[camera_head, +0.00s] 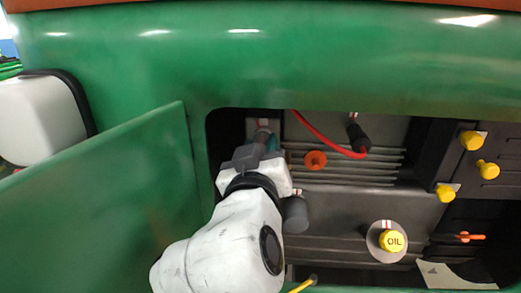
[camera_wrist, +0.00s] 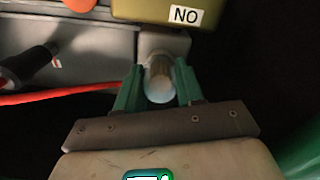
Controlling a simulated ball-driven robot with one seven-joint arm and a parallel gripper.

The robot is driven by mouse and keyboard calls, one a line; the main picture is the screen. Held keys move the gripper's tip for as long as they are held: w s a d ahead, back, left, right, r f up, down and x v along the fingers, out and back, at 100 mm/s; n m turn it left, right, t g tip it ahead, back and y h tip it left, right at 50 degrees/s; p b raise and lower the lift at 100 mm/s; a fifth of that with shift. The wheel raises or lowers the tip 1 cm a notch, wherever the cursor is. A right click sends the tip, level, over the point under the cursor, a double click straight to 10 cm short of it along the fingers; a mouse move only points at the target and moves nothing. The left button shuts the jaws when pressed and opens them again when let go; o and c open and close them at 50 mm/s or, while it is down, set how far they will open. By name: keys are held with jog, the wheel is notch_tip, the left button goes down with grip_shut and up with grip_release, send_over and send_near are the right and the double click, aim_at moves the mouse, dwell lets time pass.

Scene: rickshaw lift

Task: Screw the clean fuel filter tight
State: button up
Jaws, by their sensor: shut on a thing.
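The fuel filter (camera_wrist: 160,82) is a pale, clear-looking cylinder with a whitish round end. In the wrist view it stands at a grey block (camera_wrist: 167,45) on the engine. My gripper (camera_wrist: 159,88) has green fingers, one on each side of the filter, shut on it. In the head view my gripper (camera_head: 262,150) reaches into the upper left of the engine bay. There the filter is mostly hidden by my gripper and wrist. Whether its thread is seated tight cannot be seen.
A red cable (camera_head: 325,137) runs to a black plug (camera_head: 358,137) right of my gripper. An orange cap (camera_head: 315,160), a yellow OIL cap (camera_head: 392,241) and yellow knobs (camera_head: 471,140) lie further right. The open green door (camera_head: 100,205) stands left of my arm.

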jog(key=shift+w+d+m+b, duration=0.1)
jog(key=shift+d+m+b, duration=0.05)
jog(key=shift+m+b, duration=0.85)
jog(key=shift+d+m+b, duration=0.15)
jog(key=shift+m+b, duration=0.75)
jog(key=shift+b, duration=0.05)
jog(key=o, duration=1.1)
jog(key=shift+a, duration=0.1)
jog(key=shift+c, duration=0.4)
jog(key=shift+a, duration=0.1)
jog(key=shift+c, duration=0.4)
jog(key=shift+s, duration=0.45)
jog(key=s, duration=0.7)
jog(key=shift+a, duration=0.15)
jog(key=shift+s, duration=0.1)
